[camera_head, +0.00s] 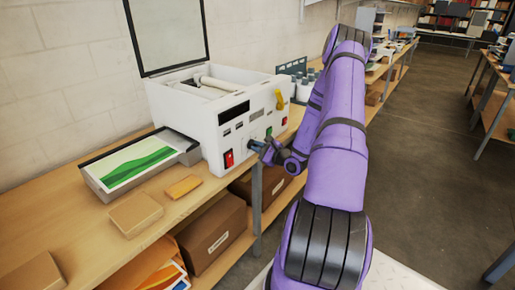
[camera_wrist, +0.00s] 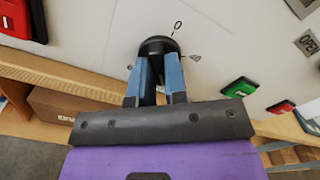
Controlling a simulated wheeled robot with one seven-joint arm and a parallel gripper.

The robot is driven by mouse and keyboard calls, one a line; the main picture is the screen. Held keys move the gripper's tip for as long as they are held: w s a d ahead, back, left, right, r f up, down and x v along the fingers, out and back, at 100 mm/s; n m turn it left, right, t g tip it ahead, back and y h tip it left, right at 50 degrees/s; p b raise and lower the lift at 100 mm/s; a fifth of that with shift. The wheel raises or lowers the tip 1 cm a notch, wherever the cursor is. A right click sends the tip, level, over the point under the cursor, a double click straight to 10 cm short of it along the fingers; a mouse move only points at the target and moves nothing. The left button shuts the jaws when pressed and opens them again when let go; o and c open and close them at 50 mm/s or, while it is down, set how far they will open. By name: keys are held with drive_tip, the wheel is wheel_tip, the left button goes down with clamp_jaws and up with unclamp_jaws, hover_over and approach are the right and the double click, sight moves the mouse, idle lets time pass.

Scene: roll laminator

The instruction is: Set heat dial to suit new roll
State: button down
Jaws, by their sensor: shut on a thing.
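The white roll laminator (camera_head: 215,115) stands on the wooden bench with its lid raised and a pale roll (camera_head: 216,84) inside. Its black heat dial (camera_wrist: 158,46) is on the front panel, with a "0" mark above it and small marks beside it in the wrist view. My gripper (camera_wrist: 160,68) has its two blue fingers closed on the dial. In the head view my gripper (camera_head: 257,146) is at the lower front panel, and it largely hides the dial. The dial's pointer setting cannot be read.
A red switch (camera_head: 229,158) is left of the dial, and green (camera_wrist: 240,87) and red (camera_wrist: 281,107) buttons are to its right. A yellow handle (camera_head: 280,99) is higher on the panel. A tray with a printed sheet (camera_head: 136,163) and small boxes (camera_head: 136,213) lie left.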

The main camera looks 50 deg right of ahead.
drive_tip(key=m, duration=1.3)
drive_tip(key=shift+a, duration=0.1)
drive_tip(key=shift+m, duration=0.4)
drive_tip(key=c, duration=1.1)
unclamp_jaws()
drive_tip(key=shift+c, duration=0.2)
drive_tip(key=shift+s, duration=0.15)
drive_tip(key=s, duration=1)
drive_tip(key=shift+s+d, duration=0.3)
drive_tip(key=shift+d, duration=0.15)
